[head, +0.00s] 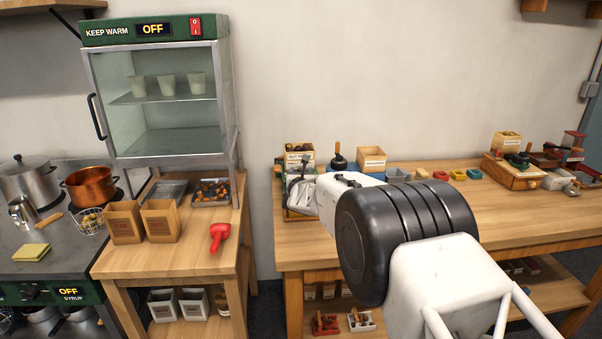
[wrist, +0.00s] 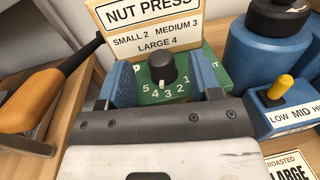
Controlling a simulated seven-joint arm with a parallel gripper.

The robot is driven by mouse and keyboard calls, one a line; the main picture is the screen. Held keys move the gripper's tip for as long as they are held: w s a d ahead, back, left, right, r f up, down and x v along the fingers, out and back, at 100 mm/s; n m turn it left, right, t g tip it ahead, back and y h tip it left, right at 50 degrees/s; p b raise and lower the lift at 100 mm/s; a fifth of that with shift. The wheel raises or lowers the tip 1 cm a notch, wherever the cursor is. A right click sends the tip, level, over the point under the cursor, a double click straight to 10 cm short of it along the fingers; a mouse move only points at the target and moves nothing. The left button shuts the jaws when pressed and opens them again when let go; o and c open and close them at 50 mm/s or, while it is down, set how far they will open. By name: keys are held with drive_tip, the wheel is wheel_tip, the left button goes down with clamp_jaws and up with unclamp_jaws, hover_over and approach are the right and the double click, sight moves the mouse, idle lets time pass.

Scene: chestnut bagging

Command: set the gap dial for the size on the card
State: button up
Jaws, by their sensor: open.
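In the wrist view, a black gap dial (wrist: 160,68) stands on a green panel (wrist: 148,98) numbered 1 to 5. Its white pointer faces down toward the 4 and 3; I cannot tell exactly which. The sign (wrist: 150,28) behind reads NUT PRESS, SMALL 2, MEDIUM 3, LARGE 4. A card (wrist: 290,166) at lower right reads ROASTED and LARGE, partly cut off. My gripper (wrist: 164,82) is open, with one blue fingertip on each side of the dial, apparently apart from it.
In the wrist view, a blue device (wrist: 283,108) with a yellow lever marked LOW, MID, HIGH stands close right. An orange-brown handle (wrist: 32,98) is at left. In the head view, small boxes and trays line the wooden bench (head: 515,215); its middle front is clear.

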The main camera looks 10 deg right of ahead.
drive_tip(key=shift+w, duration=0.7)
drive_tip(key=shift+d, duration=0.1)
drive_tip(key=c, duration=0.9)
drive_tip(key=shift+m+h, duration=0.7)
drive_tip(key=shift+h, duration=0.3)
drive_tip(key=o, duration=0.9)
drive_tip(key=shift+s, duration=0.1)
